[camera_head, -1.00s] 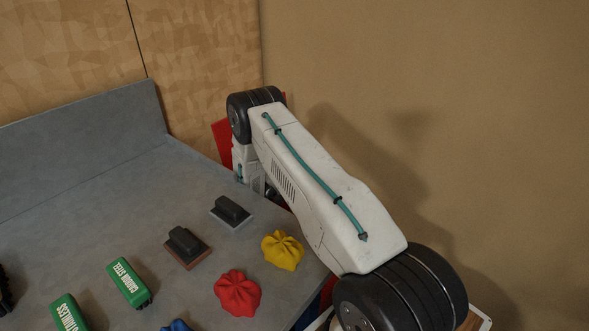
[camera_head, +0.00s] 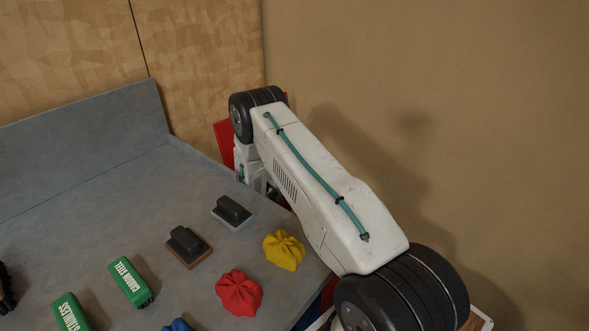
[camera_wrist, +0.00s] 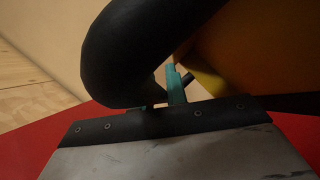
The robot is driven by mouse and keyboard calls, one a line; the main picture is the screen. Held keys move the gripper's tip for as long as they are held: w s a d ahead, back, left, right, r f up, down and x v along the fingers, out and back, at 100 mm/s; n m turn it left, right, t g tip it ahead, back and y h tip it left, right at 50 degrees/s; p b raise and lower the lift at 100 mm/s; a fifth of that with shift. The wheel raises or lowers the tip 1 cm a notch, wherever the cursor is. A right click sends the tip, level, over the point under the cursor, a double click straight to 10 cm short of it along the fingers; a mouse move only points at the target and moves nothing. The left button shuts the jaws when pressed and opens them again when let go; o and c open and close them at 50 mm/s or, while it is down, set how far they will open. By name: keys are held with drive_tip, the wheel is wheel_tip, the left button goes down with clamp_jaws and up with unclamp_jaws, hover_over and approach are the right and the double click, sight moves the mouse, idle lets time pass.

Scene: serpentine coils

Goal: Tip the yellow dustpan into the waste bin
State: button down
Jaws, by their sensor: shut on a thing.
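The yellow dustpan (camera_wrist: 268,48) fills the upper right of the wrist view, close up and only partly visible. A thick black curved part (camera_wrist: 130,55), which looks like its handle, arches across the upper middle. My gripper (camera_wrist: 176,84) shows in the wrist view as a teal finger against the dark part, shut on the dustpan; the exact grip is partly hidden. In the head view, my arm hides the gripper and the dustpan. A red surface (camera_wrist: 45,137) lies below in the wrist view, and a red panel (camera_head: 223,142) stands past the counter's edge; I cannot tell whether either is the waste bin.
The tan wall (camera_head: 480,110) is close on the arm's right.

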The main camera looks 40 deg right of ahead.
drive_tip(key=shift+r, duration=0.1)
drive_tip(key=shift+r, duration=2.9)
